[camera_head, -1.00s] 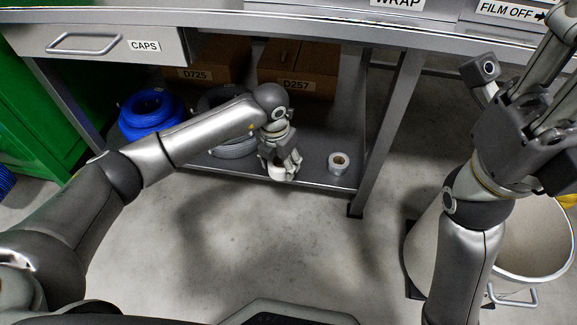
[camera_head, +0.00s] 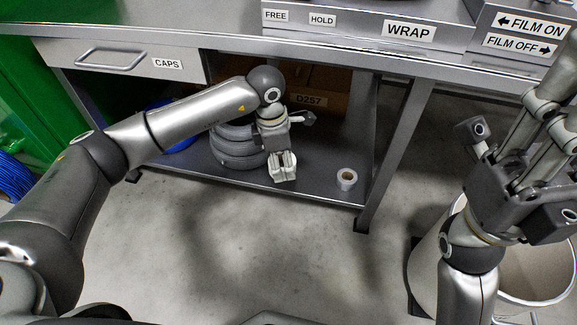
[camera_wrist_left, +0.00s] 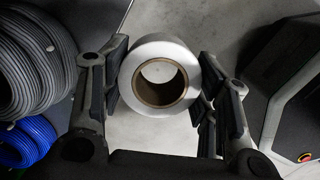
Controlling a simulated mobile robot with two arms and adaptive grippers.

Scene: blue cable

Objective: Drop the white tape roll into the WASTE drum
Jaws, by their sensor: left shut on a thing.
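My left gripper (camera_head: 283,168) is low at the front of the under-table shelf, shut on a white tape roll (camera_wrist_left: 165,48). The left wrist view shows the roll between the finger pads, with its brown core facing the camera. In the head view only a pale part of it shows between the fingers. A pale bin, apparently the drum (camera_head: 425,262), stands on the floor at the lower right, partly hidden behind my right arm. No WASTE label shows. My right gripper (camera_head: 512,108) is raised at the right edge, fingers apart and empty.
A second, greyish tape roll (camera_head: 346,179) lies on the shelf (camera_head: 318,190), right of my left gripper. Grey cable coils (camera_head: 235,150) and a carton (camera_head: 335,104) are on the shelf. A table leg (camera_head: 392,160) stands between there and the drum. The floor in front is clear.

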